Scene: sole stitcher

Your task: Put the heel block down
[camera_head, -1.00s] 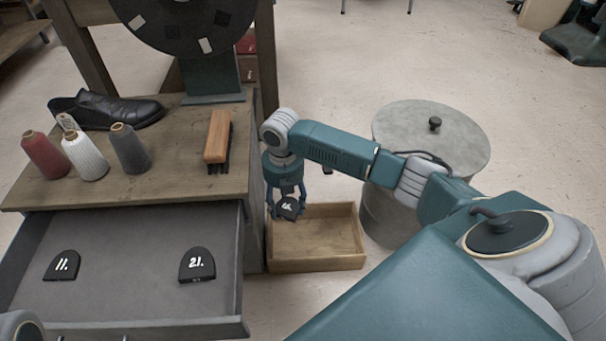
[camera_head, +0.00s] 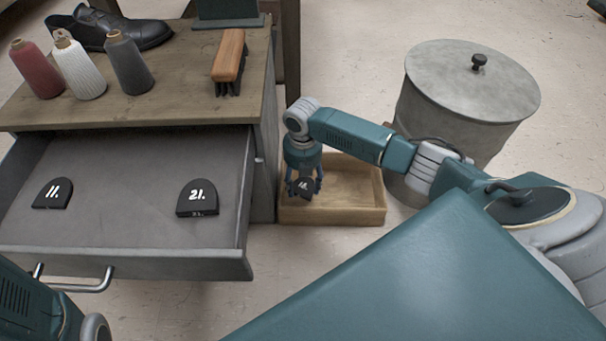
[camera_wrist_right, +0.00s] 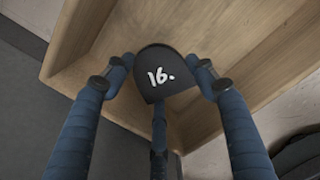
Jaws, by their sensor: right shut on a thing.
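The heel block (camera_head: 304,189) is black with a white number and rounded at one end. In the right wrist view the heel block (camera_wrist_right: 160,75) reads "16." My right gripper (camera_head: 303,187) is shut on it, with its fingers (camera_wrist_right: 158,88) around the block's sides. The gripper points down over the left part of a shallow wooden box (camera_head: 350,214). The box's wooden wall (camera_wrist_right: 85,40) shows behind the block in the wrist view. I cannot tell whether the block touches the box floor. My left arm shows at the lower left, but its gripper is out of view.
The open grey drawer (camera_head: 120,215) holds heel blocks marked 11 (camera_head: 53,194) and 21 (camera_head: 197,198). Thread spools, a black shoe (camera_head: 125,30) and a brush (camera_head: 229,60) are on the bench. A lidded grey drum (camera_head: 450,110) stands right of the box.

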